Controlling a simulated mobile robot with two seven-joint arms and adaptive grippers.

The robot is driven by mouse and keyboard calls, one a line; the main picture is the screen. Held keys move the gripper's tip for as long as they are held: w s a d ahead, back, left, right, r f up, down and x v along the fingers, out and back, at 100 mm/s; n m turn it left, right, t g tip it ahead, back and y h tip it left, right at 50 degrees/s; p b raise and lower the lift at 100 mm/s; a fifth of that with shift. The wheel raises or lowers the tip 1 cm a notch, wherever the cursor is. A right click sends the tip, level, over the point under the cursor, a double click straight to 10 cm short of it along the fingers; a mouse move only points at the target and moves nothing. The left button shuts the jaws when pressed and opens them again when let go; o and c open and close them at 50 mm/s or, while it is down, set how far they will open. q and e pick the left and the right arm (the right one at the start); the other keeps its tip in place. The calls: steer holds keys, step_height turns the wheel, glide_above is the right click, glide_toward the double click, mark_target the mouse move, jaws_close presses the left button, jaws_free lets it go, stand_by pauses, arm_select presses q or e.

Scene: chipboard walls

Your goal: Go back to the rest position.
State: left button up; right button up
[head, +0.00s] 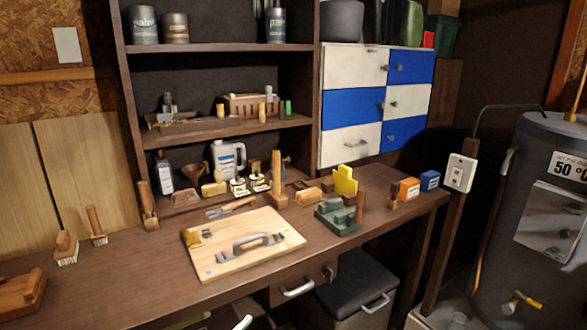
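The task names no object. Before me is a dark wooden workbench (120,290). A pale wooden board (215,262) with a metal handle (258,241) lies flat on it near the middle.
Shelves (220,130) and a blue-white drawer cabinet (353,107) rise behind. A grey tank (540,230) stands right.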

arm_select(q)
steer(key=s+a+f+n+g+y, duration=0.2)
steer(key=s+a+f, duration=0.2)
steer(key=f, duration=0.4)
steer(key=s+a+f+n+g+y, duration=0.2)
steer(key=s+a+f+y, duration=0.1)
steer(key=s+f, duration=0.3)
steer(key=s+a+f+n+g+y, duration=0.2)
steer(key=s+a+f, duration=0.3)
steer(key=f, duration=0.6)
steer(key=shift+y, duration=0.4)
